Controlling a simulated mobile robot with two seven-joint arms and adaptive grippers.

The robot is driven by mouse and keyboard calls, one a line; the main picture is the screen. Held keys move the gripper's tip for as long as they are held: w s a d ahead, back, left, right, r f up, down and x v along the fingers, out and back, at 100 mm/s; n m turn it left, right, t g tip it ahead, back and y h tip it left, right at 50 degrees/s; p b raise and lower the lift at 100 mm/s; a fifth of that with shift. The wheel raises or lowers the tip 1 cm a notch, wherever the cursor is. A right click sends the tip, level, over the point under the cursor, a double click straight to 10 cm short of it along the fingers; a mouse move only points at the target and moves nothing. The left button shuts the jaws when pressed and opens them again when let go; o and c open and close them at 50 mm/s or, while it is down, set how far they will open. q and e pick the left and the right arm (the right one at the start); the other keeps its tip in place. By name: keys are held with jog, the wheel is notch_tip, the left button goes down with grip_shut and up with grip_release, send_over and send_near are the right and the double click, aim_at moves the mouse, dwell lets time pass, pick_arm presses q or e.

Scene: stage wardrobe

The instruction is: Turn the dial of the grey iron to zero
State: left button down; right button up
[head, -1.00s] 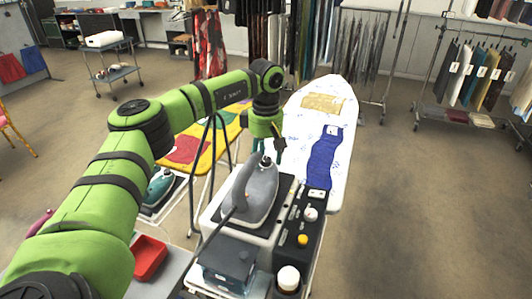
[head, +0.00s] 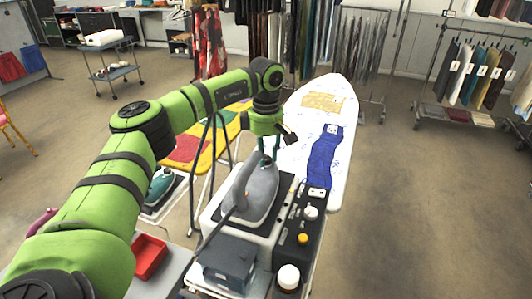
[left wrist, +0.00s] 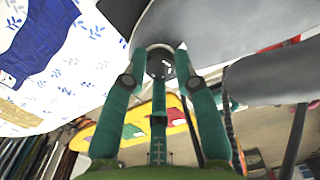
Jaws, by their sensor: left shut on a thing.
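The grey iron (head: 262,190) stands on its dark rest on the ironing station, handle toward me. My left gripper (head: 267,157) is at the iron's far end, reaching down from above. In the left wrist view its green fingers (left wrist: 160,58) are shut on a round dark dial (left wrist: 159,67) with pale marks, beside the iron's grey body (left wrist: 235,25). I cannot read the dial's setting. My right gripper is not in view.
A white ironing board (head: 342,100) with a blue patterned cloth (head: 325,160) lies beyond. A black control strip (head: 290,245) with knobs runs right of the iron. A teal iron (head: 160,186) and red tray (head: 150,257) are at left. Open floor lies right.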

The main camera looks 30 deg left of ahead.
pick_arm(q)
jog(key=n, duration=0.4)
jog(key=shift+f+n, duration=0.1)
jog(key=shift+n, duration=0.2)
jog(key=n, duration=0.3)
jog(key=shift+n, duration=0.3)
jog(key=n, duration=0.4)
jog(key=shift+n, duration=0.3)
jog(key=n, duration=0.3)
jog(key=shift+n, duration=0.3)
jog(key=n, duration=0.4)
jog(key=shift+n, duration=0.3)
jog(key=n, duration=0.3)
jog(key=shift+n, duration=0.3)
jog(key=n, duration=0.4)
jog(key=shift+n, duration=2.1)
